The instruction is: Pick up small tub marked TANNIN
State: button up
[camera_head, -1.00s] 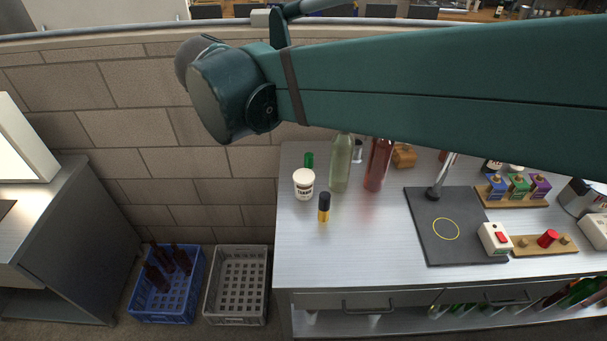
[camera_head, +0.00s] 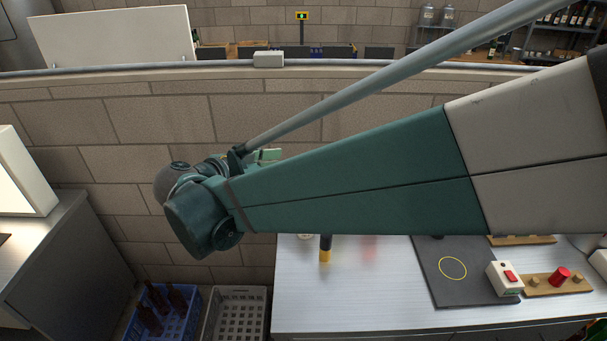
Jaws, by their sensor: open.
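Only a thin sliver of a white tub (camera_head: 306,237) shows on the steel bench, just below the lower edge of my arm. Its label is hidden now. A second ago it showed as a white tub with dark lettering, too small to read surely. A small dark bottle with a yellow lower part (camera_head: 325,250) stands just right of it, partly covered by my arm.
The bench (camera_head: 350,300) has clear room at its front left. To the right are a dark mat (camera_head: 440,285) with a yellow ring, a white switch box (camera_head: 505,279) and a red knob (camera_head: 561,276). Blue (camera_head: 185,330) and grey (camera_head: 236,318) crates stand left of the bench.

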notch_tip(320, 180, down, 20)
dwell(0.3)
jog(key=shift+w+d+f, duration=0.1)
jog(key=shift+x, duration=1.2)
jog(key=shift+b+x, duration=0.95)
jog(key=shift+x, duration=1.65)
jog(key=c, duration=1)
